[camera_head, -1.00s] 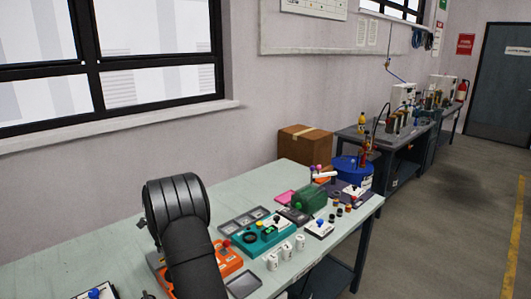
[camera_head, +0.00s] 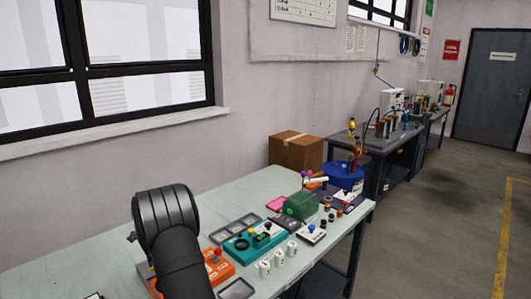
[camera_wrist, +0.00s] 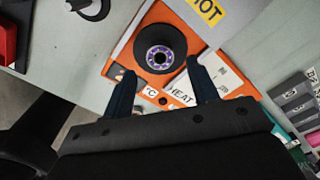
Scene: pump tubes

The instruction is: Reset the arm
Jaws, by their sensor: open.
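My gripper (camera_wrist: 163,85) shows in the wrist view with its two dark fingers apart and nothing between them. It is above an orange device (camera_wrist: 120,62) with a label reading HEAT and a round black part with a purple and white centre (camera_wrist: 160,55). In the head view my black arm stands over the pale table and hides part of the orange device (camera_head: 219,272). My gripper itself is hidden in that view.
A cardboard box (camera_head: 296,152) stands behind. Grey trays (camera_wrist: 294,105) lie right in the wrist view.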

